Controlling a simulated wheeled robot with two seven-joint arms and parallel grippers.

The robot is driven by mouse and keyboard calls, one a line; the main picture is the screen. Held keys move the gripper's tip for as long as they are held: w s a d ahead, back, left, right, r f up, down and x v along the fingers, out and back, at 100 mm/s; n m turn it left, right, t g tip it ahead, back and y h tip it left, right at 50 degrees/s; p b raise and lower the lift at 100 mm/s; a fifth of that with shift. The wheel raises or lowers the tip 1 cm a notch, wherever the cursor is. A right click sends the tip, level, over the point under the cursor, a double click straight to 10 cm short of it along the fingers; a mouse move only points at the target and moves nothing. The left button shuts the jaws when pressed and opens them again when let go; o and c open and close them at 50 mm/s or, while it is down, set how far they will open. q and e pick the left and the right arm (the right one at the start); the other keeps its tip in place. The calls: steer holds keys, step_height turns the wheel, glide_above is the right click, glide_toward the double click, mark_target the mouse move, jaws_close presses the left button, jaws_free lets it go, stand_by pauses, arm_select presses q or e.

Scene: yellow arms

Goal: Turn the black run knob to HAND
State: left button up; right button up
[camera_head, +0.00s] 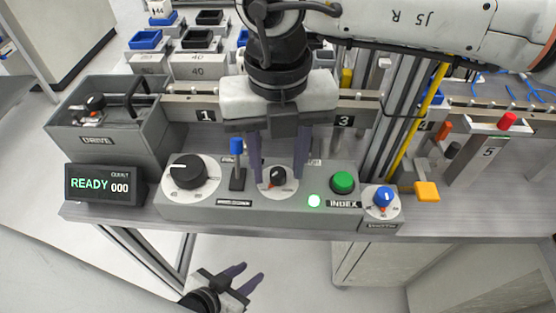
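A small black knob (278,174) with a red mark sits on a round white dial in the middle of the grey control panel (225,208). A larger black knob (187,171) sits on a white dial at the panel's left end. The dial lettering is too small to read. My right gripper (278,179) points down over the small knob, with its two dark fingers apart, one on each side; I cannot tell whether they touch it. My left gripper (253,271) is low in front of the bench, empty, with its fingers apart.
A blue-topped lever (237,160) stands just left of the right gripper. A display (104,185) reads READY 000. A grey DRIVE box (110,132) stands behind it.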

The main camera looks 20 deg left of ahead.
steer(key=shift+f, duration=0.2)
jaws_close()
